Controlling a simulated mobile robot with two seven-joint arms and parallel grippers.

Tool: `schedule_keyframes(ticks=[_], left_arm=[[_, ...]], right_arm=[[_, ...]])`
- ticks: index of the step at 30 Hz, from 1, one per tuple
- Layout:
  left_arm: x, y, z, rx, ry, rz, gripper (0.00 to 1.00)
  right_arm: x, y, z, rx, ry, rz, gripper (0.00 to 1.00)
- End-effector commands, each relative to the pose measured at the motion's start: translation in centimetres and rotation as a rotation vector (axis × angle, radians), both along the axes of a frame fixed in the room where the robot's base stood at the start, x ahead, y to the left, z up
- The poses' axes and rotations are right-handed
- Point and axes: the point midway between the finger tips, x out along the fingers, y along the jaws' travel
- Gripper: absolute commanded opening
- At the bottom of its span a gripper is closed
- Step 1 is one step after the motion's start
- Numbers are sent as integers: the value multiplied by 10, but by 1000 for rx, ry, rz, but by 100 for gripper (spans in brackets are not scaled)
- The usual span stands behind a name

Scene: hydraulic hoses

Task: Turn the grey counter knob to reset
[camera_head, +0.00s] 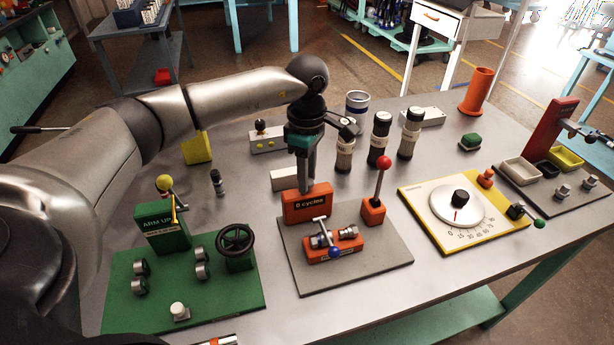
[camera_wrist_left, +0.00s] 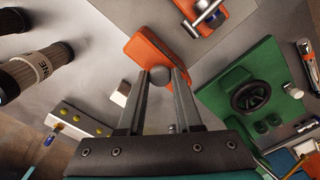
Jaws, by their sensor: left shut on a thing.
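The orange counter box (camera_head: 307,206) stands at the back edge of a grey plate (camera_head: 385,262), and its display reads "0 cycles". My left gripper (camera_head: 303,188) points down behind the top of the box. In the left wrist view the round grey counter knob (camera_wrist_left: 159,74) sits between the fingertips of my left gripper (camera_wrist_left: 159,80), at the end of the orange counter box (camera_wrist_left: 150,52). The fingers are shut on the knob. In the head view the knob is hidden by the box and fingers. My right gripper is not in view.
A red-ball lever (camera_head: 378,190) and a hose fixture (camera_head: 333,243) share the grey plate. A green panel (camera_head: 235,297) with a handwheel stands left, a yellow-edged dial board (camera_head: 420,213) right. Dark canisters (camera_head: 380,138) stand behind. Bare table lies between the panels.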

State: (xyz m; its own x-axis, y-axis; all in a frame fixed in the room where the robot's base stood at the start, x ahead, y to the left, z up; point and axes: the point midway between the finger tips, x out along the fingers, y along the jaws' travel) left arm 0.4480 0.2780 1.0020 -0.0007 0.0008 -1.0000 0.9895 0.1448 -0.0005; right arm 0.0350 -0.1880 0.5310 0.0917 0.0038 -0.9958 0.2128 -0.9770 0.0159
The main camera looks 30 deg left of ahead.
Motion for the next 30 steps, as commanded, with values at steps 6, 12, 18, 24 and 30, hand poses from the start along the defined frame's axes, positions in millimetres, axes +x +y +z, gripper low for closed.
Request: schedule_keyframes(ticks=[6,12,18,24,30], left_arm=[[1,0,1,-3,-4,-64,0],[1,-1,1,-3,-4,-83,0],[1,-1,2,-2,-4,-85,0],[1,-1,2,-2,-4,-85,42],[1,0,1,-2,-2,-83,64]], right_arm=[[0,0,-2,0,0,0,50],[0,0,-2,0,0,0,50],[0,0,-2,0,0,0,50],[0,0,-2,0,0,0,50],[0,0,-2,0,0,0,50]])
